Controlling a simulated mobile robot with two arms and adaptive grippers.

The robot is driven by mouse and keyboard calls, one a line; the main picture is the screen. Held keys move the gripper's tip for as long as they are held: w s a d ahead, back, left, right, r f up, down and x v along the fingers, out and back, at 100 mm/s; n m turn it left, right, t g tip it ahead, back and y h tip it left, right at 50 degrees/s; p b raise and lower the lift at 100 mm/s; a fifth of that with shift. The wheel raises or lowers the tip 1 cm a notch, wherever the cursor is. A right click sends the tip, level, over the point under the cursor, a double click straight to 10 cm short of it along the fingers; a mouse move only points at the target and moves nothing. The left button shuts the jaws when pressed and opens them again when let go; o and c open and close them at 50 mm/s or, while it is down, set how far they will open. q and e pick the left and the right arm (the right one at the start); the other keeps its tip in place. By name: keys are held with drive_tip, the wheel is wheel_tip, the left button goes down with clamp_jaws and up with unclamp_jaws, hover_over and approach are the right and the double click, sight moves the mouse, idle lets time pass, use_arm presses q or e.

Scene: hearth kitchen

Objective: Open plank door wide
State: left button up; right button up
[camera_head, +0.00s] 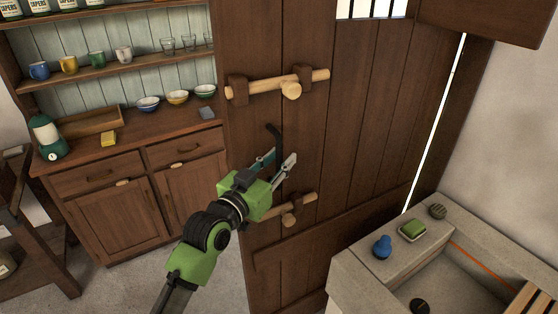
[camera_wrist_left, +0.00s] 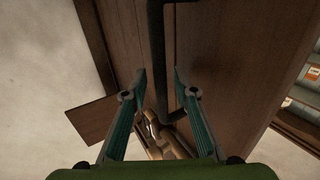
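The dark brown plank door (camera_head: 350,130) fills the middle of the head view. A bright, narrow gap runs down its right side. Its black handle (camera_head: 276,144) is on the left part of the door and shows as an upright bar in the left wrist view (camera_wrist_left: 156,50). My left gripper (camera_head: 278,160) is at the handle with its fingers apart. In the left wrist view, the fingers (camera_wrist_left: 159,74) stand on either side of the bar; contact is not clear. An upper wooden bolt (camera_head: 265,85) and a lower wooden bolt (camera_head: 300,203) cross the planks. My right gripper is out of view.
A dresser (camera_head: 110,195) with cups and bowls stands left of the door. A stone sink (camera_head: 365,280) is at the lower right, close to the door, with a blue item (camera_head: 382,246) and a green sponge (camera_head: 412,230) on its rim.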

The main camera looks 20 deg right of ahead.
use_arm(q)
drive_tip(key=shift+a+f, duration=0.1)
drive_tip(key=shift+a, duration=0.1)
drive_tip(key=v, duration=1.1)
drive_tip(key=shift+s+a, duration=0.2)
drive_tip(key=shift+s, duration=0.1)
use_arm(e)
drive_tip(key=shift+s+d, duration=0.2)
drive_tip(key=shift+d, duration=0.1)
